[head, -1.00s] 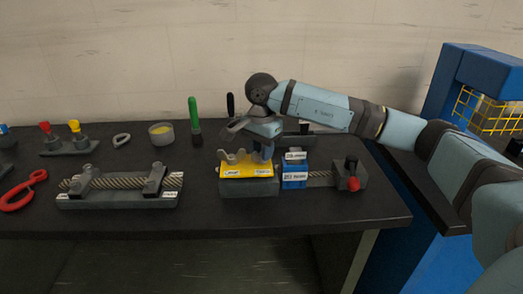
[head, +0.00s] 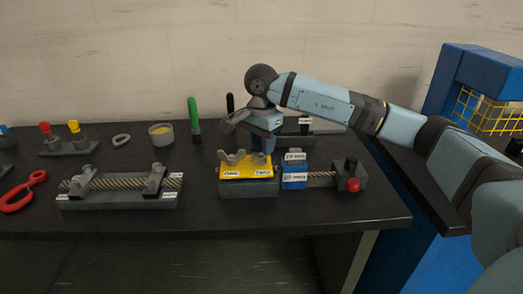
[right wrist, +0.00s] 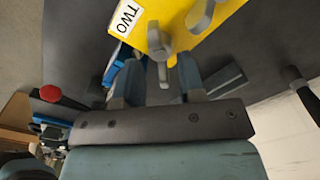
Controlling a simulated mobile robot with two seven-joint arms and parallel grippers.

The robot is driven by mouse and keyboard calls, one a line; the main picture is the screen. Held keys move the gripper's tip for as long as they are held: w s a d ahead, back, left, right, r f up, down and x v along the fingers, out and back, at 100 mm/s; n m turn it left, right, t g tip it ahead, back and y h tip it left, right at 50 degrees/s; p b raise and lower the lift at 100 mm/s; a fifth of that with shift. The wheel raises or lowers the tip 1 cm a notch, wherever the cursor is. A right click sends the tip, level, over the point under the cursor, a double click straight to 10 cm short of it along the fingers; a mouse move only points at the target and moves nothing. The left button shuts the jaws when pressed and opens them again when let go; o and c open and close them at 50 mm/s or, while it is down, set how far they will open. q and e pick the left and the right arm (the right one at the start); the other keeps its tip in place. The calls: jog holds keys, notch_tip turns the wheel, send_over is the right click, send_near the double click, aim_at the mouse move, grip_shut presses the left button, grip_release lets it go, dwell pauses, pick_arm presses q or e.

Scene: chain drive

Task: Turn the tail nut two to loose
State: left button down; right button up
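A yellow plate (head: 232,172) on a dark block carries two grey wing nuts, with a label at each end. Nut one (head: 232,157) stands at the left. Nut two (head: 262,161) stands at the right, below my right gripper (head: 262,146). In the right wrist view, nut two (right wrist: 158,42) is by the TWO label, and nut one (right wrist: 200,15) is farther right. My right gripper (right wrist: 160,76) is open there, its fingers either side of a wing of nut two, with gaps showing. My left gripper is not in view.
A blue labelled block (head: 294,181) with a threaded rod and red knob (head: 353,185) stands close right of the plate. A rope clamp fixture (head: 120,196) is at left. A green-handled tool (head: 194,115) and a round tub (head: 161,134) stand behind.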

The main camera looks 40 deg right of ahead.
notch_tip(320, 180, up, 11)
jog(key=shift+p, duration=0.45)
jog(key=shift+r, duration=0.1)
